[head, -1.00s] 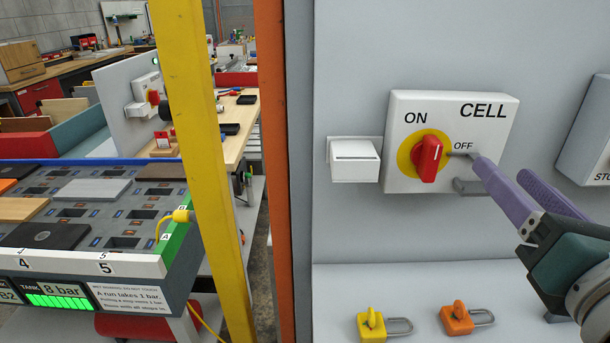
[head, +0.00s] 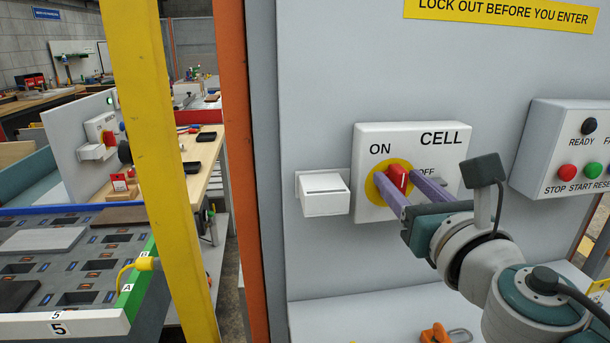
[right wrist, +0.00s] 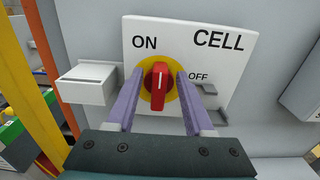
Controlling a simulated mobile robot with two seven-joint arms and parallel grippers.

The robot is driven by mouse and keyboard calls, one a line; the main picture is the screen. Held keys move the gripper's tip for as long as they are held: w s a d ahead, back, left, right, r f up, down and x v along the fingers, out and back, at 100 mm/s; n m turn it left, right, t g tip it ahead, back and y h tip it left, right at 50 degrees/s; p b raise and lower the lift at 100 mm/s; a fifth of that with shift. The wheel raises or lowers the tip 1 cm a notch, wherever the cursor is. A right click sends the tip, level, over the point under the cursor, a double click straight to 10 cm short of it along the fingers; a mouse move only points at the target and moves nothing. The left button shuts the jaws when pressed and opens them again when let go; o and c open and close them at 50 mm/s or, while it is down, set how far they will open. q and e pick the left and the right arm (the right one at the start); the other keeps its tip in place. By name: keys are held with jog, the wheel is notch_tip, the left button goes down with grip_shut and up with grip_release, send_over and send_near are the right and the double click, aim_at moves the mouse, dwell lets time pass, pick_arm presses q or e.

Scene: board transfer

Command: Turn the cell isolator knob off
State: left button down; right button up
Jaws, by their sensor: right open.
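The red isolator knob (head: 398,178) sits on a yellow disc on the white CELL panel (head: 369,135). In the right wrist view the knob (right wrist: 159,86) stands upright, its white mark near the top, between the ON and OFF labels. My right gripper (head: 400,184) is at the knob. Its purple fingers are open, one on each side of the knob, with gaps visible in the right wrist view (right wrist: 154,88). In the head view the fingers partly hide the knob and the OFF label. My left gripper is not in view.
A white box (head: 322,194) juts from the wall left of the panel. A button station (head: 570,150) is at the right. An orange padlock (head: 436,334) lies on the ledge below. Yellow (head: 160,150) and orange (head: 240,150) posts stand at the left.

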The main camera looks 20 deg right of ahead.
jog(key=shift+c, duration=0.3)
grip_shut()
dwell(0.3)
